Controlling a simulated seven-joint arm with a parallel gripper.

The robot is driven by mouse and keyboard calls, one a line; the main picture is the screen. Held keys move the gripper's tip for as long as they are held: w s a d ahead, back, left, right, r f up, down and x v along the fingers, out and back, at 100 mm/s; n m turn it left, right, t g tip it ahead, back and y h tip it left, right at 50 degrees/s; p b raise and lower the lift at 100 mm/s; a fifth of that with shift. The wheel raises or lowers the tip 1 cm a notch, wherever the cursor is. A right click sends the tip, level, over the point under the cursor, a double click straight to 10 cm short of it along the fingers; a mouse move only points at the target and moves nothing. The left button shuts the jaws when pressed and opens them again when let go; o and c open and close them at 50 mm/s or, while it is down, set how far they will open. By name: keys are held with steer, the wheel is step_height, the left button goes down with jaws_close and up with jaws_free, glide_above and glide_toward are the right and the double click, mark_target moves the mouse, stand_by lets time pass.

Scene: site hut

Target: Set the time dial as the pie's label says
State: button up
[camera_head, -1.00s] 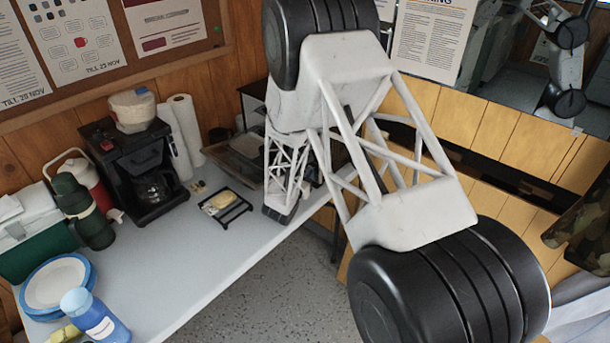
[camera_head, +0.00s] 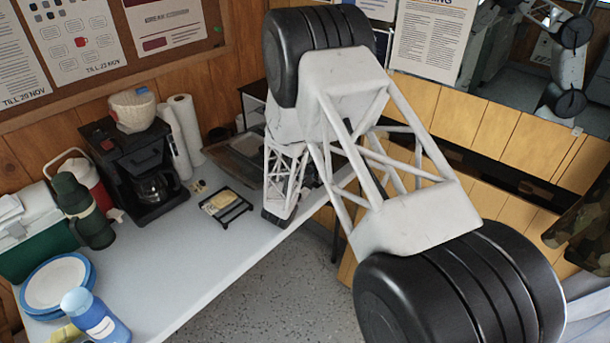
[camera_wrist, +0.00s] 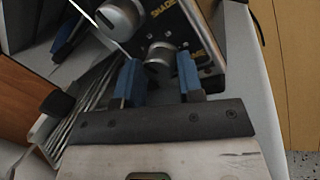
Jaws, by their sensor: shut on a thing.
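In the wrist view my gripper (camera_wrist: 158,82) has its two blue fingers on either side of a grey round dial (camera_wrist: 160,58), shut on it. The lettering beside this dial is partly cut off and ends in "ME", which fits the time dial. A second, larger grey dial (camera_wrist: 118,18) sits up and left of it on the same dark panel, near the word "SHADE". In the head view my arm hides the gripper and the dials. A small pale and yellow item (camera_head: 217,202), perhaps the pie or its label, lies on a black wire rack (camera_head: 236,213); I cannot read any writing on it.
A coffee maker (camera_head: 143,165), paper towel rolls (camera_head: 186,125), a green flask (camera_head: 84,210), blue and white plates (camera_head: 57,287) and a blue bottle (camera_head: 98,318) stand on the grey table (camera_head: 190,260). The table's middle is mostly clear.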

stand_by(0.4)
steer(key=o, duration=0.9)
steer(key=n+y, duration=0.1)
steer(key=n, duration=0.4)
steer(key=shift+s+r+n+g, duration=0.1)
steer(key=shift+n+g, duration=0.2)
steer(key=shift+g, duration=0.1)
steer(key=v, duration=0.8)
steer(key=shift+r, duration=0.1)
steer(key=shift+d+r, duration=0.1)
steer(key=shift+d, duration=0.1)
steer(key=shift+w+r+m+g, duration=0.15)
steer(key=shift+w+m+g, duration=0.1)
steer(key=shift+m+g, duration=0.15)
steer(key=shift+w+r+m, duration=0.1)
steer(key=shift+r+m, duration=0.05)
steer(key=shift+m, duration=0.25)
